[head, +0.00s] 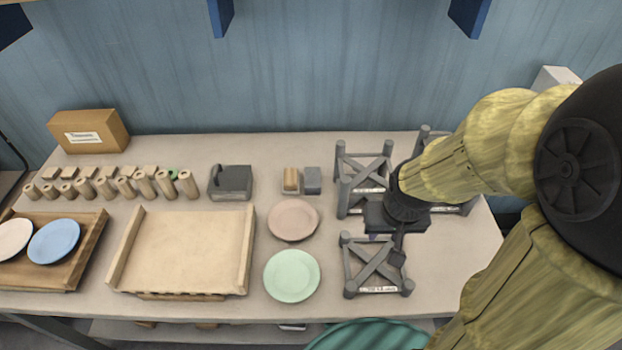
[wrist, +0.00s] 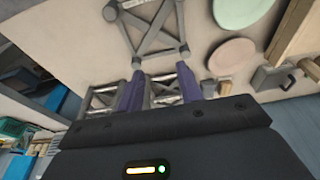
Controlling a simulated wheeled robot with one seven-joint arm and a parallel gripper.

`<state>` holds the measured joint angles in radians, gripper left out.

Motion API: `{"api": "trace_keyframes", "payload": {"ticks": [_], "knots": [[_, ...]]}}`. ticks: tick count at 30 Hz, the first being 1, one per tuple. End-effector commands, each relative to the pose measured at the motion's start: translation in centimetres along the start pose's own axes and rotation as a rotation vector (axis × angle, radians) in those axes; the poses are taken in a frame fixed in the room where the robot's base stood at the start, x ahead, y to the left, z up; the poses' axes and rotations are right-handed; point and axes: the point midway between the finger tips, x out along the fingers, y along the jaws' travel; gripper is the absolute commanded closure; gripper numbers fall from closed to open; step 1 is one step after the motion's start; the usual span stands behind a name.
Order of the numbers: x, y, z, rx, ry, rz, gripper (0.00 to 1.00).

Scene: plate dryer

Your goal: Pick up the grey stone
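The grey stone (head: 312,181) looks like a small grey block at the back middle of the table, right beside a similar wooden block (head: 291,180). In the wrist view a small grey block (wrist: 209,89) shows just right of my right finger, partly cut off by the gripper body. My gripper (head: 386,246) is over the grey racks at the right of the table, to the right of and in front of the stone. In the wrist view its two purple fingers (wrist: 160,72) are apart with nothing held between them.
Grey cross-braced racks (head: 378,266) stand under and around my gripper. A pink plate (head: 293,220) and a green plate (head: 292,276) lie in front of the stone. A dark grey holder (head: 231,182) stands left of it. A wooden tray (head: 185,250) and wooden cylinders (head: 125,187) are farther left.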

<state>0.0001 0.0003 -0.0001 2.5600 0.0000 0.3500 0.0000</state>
Motion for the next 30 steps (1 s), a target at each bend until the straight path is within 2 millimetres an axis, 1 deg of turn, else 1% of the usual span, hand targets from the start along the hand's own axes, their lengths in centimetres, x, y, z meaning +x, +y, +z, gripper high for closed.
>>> {"api": "trace_keyframes", "payload": {"ticks": [1,4,8,11,18,20,24,30], "knots": [[0.0,0.0,0.0,0.0,0.0,0.0,0.64],[0.0,0.0,-0.2,0.0,0.0,0.0,0.44],[0.2,-0.2,-1.8,0.004,-0.006,-0.003,0.44],[0.6,-0.6,-4.4,0.008,-0.02,-0.007,0.44],[2.2,-1.9,-12.9,0.033,-0.067,-0.014,0.44],[2.6,-2.4,-15.0,0.038,-0.078,-0.016,0.44],[3.8,-3.8,-19.4,0.043,-0.107,-0.018,0.44],[5.8,-6.3,-24.8,0.042,-0.147,-0.017,0.44]]}}
